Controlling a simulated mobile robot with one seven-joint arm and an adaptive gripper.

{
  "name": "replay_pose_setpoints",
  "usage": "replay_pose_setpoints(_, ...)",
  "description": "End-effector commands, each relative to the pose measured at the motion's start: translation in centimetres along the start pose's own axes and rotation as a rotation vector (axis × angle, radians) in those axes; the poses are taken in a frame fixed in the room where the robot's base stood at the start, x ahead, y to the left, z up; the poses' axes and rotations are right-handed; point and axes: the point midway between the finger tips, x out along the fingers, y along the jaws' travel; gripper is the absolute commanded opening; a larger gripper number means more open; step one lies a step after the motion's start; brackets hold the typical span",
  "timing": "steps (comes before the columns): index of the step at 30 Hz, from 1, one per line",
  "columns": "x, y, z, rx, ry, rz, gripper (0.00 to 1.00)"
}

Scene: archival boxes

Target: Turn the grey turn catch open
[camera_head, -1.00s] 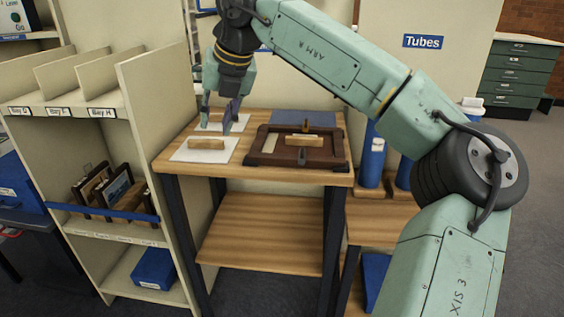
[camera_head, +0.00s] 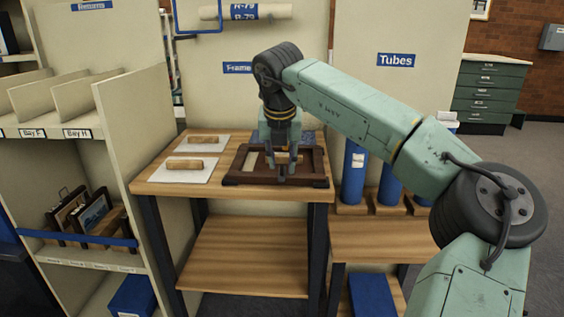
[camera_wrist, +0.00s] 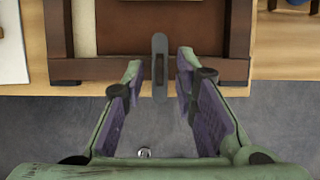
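The grey turn catch (camera_wrist: 160,66) is a slim upright bar with a slot. In the wrist view it lies across the near rail of the dark brown frame (camera_wrist: 95,69), its lower end reaching past the rail's edge. My gripper (camera_wrist: 160,63) is open, with one fingertip on each side of the catch and a visible gap on both sides. In the head view my gripper (camera_head: 281,170) points down over the near side of the frame (camera_head: 240,180). The catch is too small there to make out clearly.
The frame lies on a wooden table (camera_head: 155,186). Two white sheets with wooden blocks (camera_head: 184,164) lie to its left. Blue tubes (camera_head: 354,172) stand to the right. A shelf unit (camera_head: 135,110) stands close on the left.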

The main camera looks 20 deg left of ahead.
Motion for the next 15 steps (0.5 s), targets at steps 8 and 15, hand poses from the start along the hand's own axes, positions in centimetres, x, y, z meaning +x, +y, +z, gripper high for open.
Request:
replay_pose_setpoints(8, 0.91, 0.03, 0.01, 0.0, -0.001, 0.001, 0.27)
replay_pose_setpoints(15, 0.89, 0.04, 0.0, 0.0, -0.001, 0.001, 0.19)
